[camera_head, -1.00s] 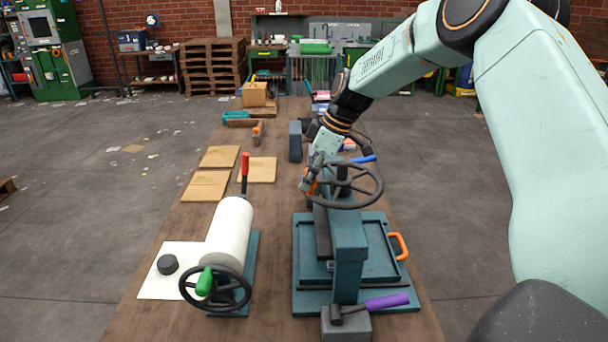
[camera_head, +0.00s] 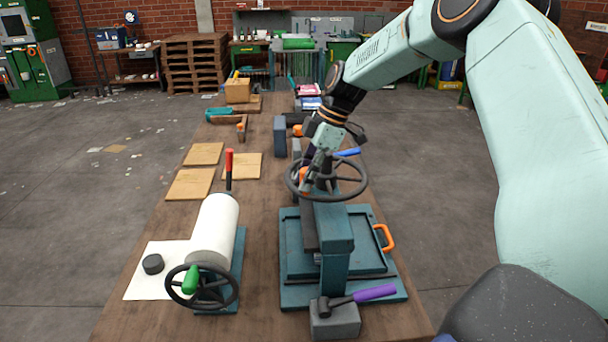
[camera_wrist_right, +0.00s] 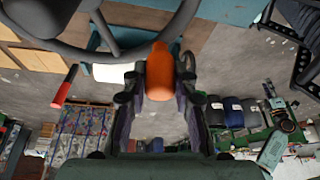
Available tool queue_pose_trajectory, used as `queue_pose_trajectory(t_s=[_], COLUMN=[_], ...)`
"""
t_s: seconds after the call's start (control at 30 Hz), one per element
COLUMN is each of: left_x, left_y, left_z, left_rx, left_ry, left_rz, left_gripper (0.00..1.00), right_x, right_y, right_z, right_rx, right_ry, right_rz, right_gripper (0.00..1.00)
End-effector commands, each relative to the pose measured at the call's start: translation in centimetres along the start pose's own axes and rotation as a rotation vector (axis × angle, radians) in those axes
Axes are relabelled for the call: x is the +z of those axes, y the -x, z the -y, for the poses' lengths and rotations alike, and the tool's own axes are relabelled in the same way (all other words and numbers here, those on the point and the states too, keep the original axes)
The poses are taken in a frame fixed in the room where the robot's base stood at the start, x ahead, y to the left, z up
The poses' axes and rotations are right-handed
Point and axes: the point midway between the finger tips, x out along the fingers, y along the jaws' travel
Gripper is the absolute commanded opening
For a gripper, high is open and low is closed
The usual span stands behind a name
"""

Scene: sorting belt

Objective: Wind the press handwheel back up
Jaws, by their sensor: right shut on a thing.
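The press (camera_head: 335,235) is a dark teal frame with a flat base on the bench. Its dark handwheel (camera_head: 352,196) lies level on top, with an orange grip knob (camera_head: 304,175) at its left side. My right gripper (camera_head: 312,170) reaches down from the upper right and is shut on the orange knob. In the right wrist view the knob (camera_wrist_right: 160,72) stands between the two fingers (camera_wrist_right: 160,95), and the dark wheel rim (camera_wrist_right: 105,50) curves above it. The arm partly hides the wheel's far side. My left gripper is not in view.
A white roller (camera_head: 216,222) with a green-handled wheel (camera_head: 190,280) and a red-topped lever (camera_head: 229,165) stands left of the press. Tan boards (camera_head: 189,184) lie on the bench.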

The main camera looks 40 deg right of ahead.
Motion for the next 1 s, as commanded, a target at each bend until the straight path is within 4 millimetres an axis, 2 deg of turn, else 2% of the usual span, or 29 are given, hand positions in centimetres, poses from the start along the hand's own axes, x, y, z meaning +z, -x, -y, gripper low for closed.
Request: queue_pose_trajectory(t_s=[0.17,0.2,0.43,0.77,0.87,1.0], left_x=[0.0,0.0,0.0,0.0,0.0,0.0], left_y=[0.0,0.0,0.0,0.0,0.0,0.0], left_z=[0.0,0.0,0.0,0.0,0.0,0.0], left_rx=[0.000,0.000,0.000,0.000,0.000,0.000], left_ry=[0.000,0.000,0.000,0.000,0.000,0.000], left_rz=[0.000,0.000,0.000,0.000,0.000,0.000], left_gripper=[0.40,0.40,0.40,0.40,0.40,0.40], right_x=[0.0,0.0,0.0,0.0,-0.1,-0.1], right_y=[0.2,0.2,0.1,0.2,1.1,3.5], right_z=[-0.2,-0.2,-0.1,-0.1,-0.2,-0.2], right_rx=[0.006,0.006,0.005,0.004,0.007,0.010], right_ry=[0.000,0.000,-0.001,-0.001,-0.001,-0.001], right_rz=[0.001,0.001,0.000,0.000,-0.002,-0.003], right_gripper=[0.00,0.30,0.49,0.51,0.51,0.51])
